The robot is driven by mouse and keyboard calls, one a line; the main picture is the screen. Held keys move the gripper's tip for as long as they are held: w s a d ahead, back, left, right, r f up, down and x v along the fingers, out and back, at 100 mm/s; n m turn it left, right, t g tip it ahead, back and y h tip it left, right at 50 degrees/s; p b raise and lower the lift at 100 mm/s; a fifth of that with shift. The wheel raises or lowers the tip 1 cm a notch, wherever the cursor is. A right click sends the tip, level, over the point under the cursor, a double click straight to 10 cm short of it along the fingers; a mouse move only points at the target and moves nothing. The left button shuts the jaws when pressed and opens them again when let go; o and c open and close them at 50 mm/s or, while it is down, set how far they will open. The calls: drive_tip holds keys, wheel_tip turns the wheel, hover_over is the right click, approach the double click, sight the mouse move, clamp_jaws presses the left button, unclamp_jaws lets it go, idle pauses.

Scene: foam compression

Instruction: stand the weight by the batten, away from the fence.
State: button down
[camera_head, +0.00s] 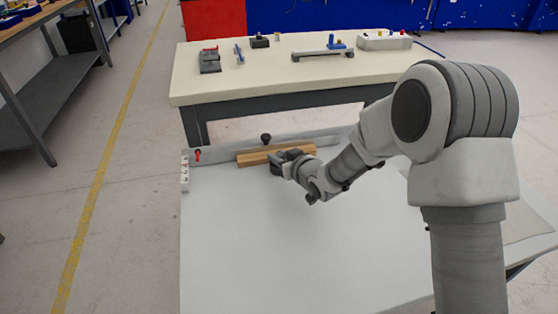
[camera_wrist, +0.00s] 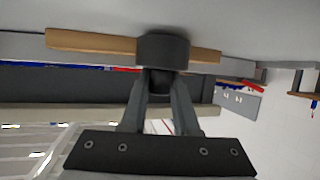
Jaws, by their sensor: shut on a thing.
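The weight (camera_wrist: 163,48) is a dark, squat cylinder with a narrower knob. In the wrist view my gripper (camera_wrist: 160,80) is shut on its knob. The wooden batten (camera_wrist: 88,41) passes behind the weight and shows on both sides of it. In the head view the batten (camera_head: 251,158) lies along the grey fence (camera_head: 215,155) at the table's far edge. My gripper (camera_head: 290,163) holds the weight (camera_head: 280,156) on the batten's near side, partly hidden by the gripper. I cannot tell whether the weight touches the batten or the tabletop.
The white tabletop (camera_head: 260,235) is clear in front of the batten. A black knob (camera_head: 266,138) stands at the fence, and a red-handled part (camera_head: 197,154) sits at its left end. A second bench (camera_head: 280,82) with several tools stands behind.

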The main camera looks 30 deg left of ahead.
drive_tip(key=shift+f, duration=0.2)
drive_tip(key=shift+f, duration=0.1)
drive_tip(key=c, duration=0.7)
unclamp_jaws()
drive_tip(key=shift+o, duration=0.2)
drive_tip(key=shift+r, duration=0.2)
drive_tip(key=p+v, duration=0.2)
drive_tip(key=v, duration=1)
drive_tip(key=shift+d, duration=0.1)
